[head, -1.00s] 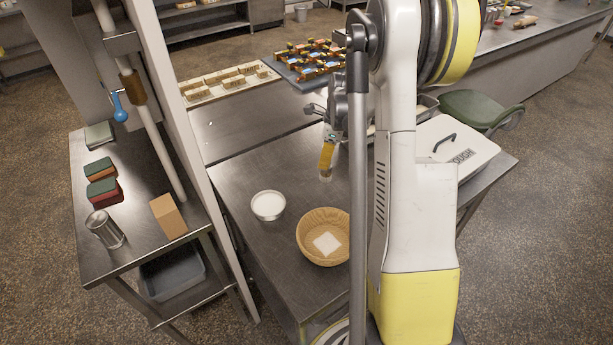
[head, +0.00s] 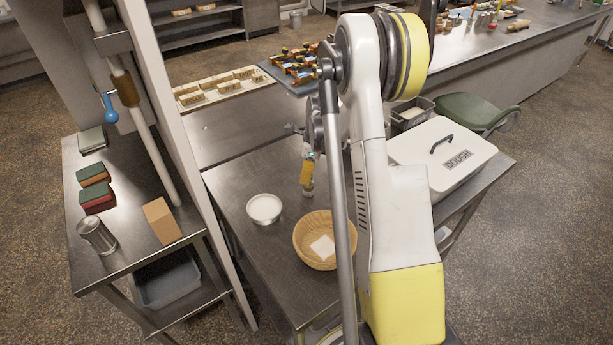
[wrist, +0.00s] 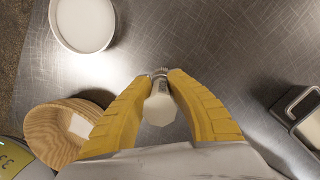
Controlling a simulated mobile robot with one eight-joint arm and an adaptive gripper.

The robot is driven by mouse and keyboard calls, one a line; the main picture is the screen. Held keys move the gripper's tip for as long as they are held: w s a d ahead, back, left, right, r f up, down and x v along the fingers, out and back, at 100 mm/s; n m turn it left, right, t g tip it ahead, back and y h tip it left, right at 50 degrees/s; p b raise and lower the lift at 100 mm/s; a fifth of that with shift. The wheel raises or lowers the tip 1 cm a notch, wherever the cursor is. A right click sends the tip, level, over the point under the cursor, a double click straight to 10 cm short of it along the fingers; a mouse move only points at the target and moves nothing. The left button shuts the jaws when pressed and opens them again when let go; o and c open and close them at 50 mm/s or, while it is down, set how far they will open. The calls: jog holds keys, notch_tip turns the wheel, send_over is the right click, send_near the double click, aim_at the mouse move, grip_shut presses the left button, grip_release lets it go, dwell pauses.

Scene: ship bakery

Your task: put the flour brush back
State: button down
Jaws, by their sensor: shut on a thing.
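My gripper (wrist: 160,77) is shut on the flour brush (wrist: 158,106), between two yellow fingers. In the wrist view the brush shows a silvery metal part and a pale, whitish end; the rest is hidden by the fingers. In the head view my gripper (head: 306,172) is over the steel table, behind and to the right of a white-filled bowl (head: 264,209).
A wicker basket (head: 318,262) with a white square inside stands in front of my gripper. A lidded box marked DOUGH (head: 443,160) and a metal tin (head: 412,112) stand to the right. A post (head: 190,150) separates the left side table. Steel behind the bowl is bare.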

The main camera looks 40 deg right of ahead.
jog(key=c, duration=1.4)
grip_release()
jog(key=shift+r, duration=0.15)
jog(key=r+p, duration=0.1)
jog(key=r, duration=0.2)
jog(key=s+r+p, duration=0.1)
jog(key=r, duration=0.3)
jog(key=d+r, duration=0.1)
jog(key=r, duration=0.3)
jog(key=shift+s+d+r+p, duration=0.1)
jog(key=shift+s+r+p, duration=0.15)
jog(key=shift+p, duration=0.15)
jog(key=s+a+r+n+t+h, duration=0.1)
jog(key=s+a+r+n, duration=0.2)
jog(key=a+r+n, duration=0.4)
jog(key=s+a+r+n+t, duration=0.1)
jog(key=s+a+r+n, duration=0.2)
jog(key=a+r+n, duration=0.45)
jog(key=s+a+n+t, duration=0.3)
jog(key=s+a+n, duration=0.9)
jog(key=a+n, duration=0.1)
jog(key=shift+s+f+t, duration=0.25)
jog(key=shift+s+t, duration=0.1)
jog(key=shift+t, duration=0.05)
